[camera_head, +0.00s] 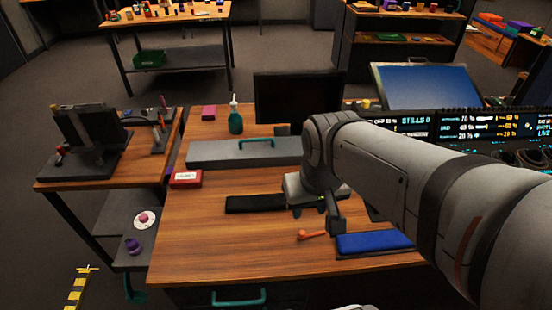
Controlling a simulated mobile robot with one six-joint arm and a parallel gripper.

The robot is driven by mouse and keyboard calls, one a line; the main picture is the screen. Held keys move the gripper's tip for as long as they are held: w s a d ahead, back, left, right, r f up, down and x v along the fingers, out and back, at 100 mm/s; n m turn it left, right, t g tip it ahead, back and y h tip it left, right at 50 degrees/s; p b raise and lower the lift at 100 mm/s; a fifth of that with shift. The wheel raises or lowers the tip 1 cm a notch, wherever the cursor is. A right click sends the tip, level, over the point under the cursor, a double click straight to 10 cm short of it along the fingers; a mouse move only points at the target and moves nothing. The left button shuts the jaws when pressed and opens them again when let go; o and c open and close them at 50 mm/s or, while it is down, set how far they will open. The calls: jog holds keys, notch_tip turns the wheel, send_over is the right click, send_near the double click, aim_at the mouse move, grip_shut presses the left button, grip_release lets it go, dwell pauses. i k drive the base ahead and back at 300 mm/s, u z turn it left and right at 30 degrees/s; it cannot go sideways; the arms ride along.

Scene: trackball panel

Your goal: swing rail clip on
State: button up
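No part is plainly recognisable as the rail clip in the head view. A panel with lit displays (455,128) stands at the right, and my arm hides part of it. My gripper (318,211) hangs over the middle of the wooden desk, beside a black mat (252,204) and above a small orange-red item (312,235). Its fingers are small and partly hidden by my arm, so I cannot tell whether they are open or shut. Nothing held shows clearly.
A blue pad (372,243) lies at the desk's front right. A grey case (230,154) with a teal handle, a green bottle (235,122) and a red box (186,179) stand farther left. A side bench holds dark devices (85,140). The desk's front left is clear.

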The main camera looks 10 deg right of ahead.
aim_at(302, 233)
jog(key=u, duration=2.05)
jog(key=k, duration=2.25)
jog(key=z, duration=1)
jog(key=i, duration=1.5)
jog(key=z, duration=0.05)
